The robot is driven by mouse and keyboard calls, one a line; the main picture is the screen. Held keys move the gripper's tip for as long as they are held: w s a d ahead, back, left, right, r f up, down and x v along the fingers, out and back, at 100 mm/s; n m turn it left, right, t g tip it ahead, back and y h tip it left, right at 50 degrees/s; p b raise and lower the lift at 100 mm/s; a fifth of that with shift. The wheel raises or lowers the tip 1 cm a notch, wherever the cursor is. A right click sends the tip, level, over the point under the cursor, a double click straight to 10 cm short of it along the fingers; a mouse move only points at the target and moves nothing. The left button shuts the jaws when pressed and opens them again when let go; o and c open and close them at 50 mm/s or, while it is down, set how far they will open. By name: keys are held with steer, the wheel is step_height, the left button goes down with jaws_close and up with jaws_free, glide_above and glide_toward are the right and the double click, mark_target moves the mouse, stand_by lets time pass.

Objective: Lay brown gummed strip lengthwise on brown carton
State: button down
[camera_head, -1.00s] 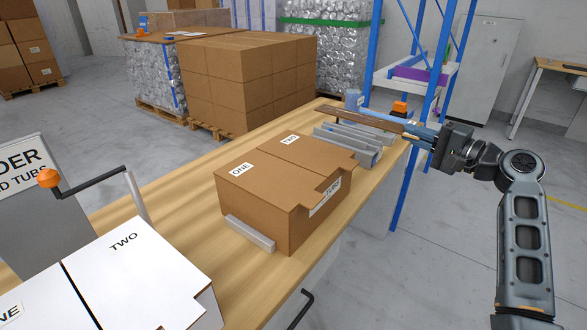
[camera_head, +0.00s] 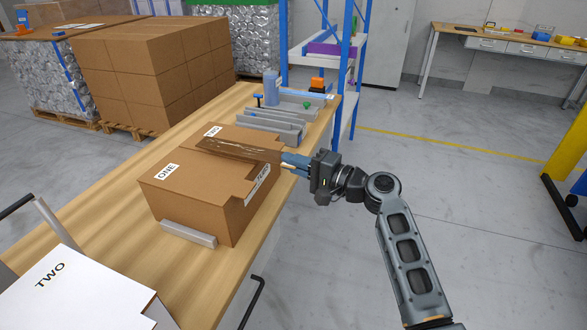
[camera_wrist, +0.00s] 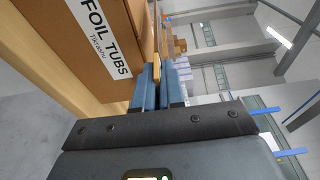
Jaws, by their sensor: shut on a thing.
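The brown carton (camera_head: 195,184) stands on the wooden table, with labels ONE and TWO on its top flaps. Its labelled side, reading FOIL TUBS, is close in the wrist view (camera_wrist: 108,62). My gripper (camera_head: 285,162) is at the carton's right side, shut on one end of the brown gummed strip (camera_head: 238,150). The strip, dark and shiny, extends left from the jaws over the carton top near the TWO label. I cannot tell whether it touches the top. In the wrist view the blue fingers (camera_wrist: 157,80) pinch the strip's end beside the carton.
A grey bar (camera_head: 188,234) lies at the carton's near side. Grey holders (camera_head: 270,125), a blue cylinder (camera_head: 271,88) and an orange-and-black item (camera_head: 317,85) stand farther back on the table. A white carton (camera_head: 75,295) is at lower left. Open floor lies right of the table.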

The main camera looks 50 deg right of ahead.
steer(key=shift+f, duration=1.15)
steer(key=shift+f, duration=0.2)
steer(key=c, duration=1.2)
jaws_free()
steer(key=shift+r, duration=0.1)
steer(key=shift+c, duration=0.2)
steer(key=s+d+b, duration=0.2)
steer(key=s, duration=0.9)
steer(key=shift+s, duration=0.4)
